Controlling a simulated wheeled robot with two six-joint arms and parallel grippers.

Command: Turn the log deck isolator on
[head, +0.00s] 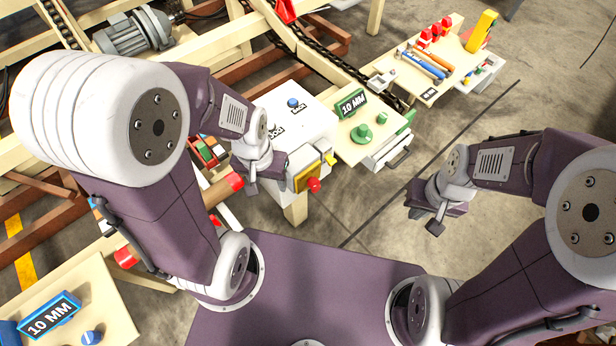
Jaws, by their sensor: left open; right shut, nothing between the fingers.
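A white control box (290,125) stands in the middle of the head view, with a blue knob (293,102) and small black labels on top. On its front side is a yellow plate (303,178) with a red knob (314,185), which looks like the isolator. The knob's setting is too small to tell. My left gripper (267,179) is open and empty, just left of the yellow plate and apart from the red knob. My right gripper (427,219) is shut and empty over bare floor, well right of the box.
A cream bench with a green "10 MM" sign (351,103) and a green knob (361,133) adjoins the box on the right. A tool table (438,62) stands behind. A blue "10 MM" sign (49,318) is at lower left. The floor at right is mostly clear.

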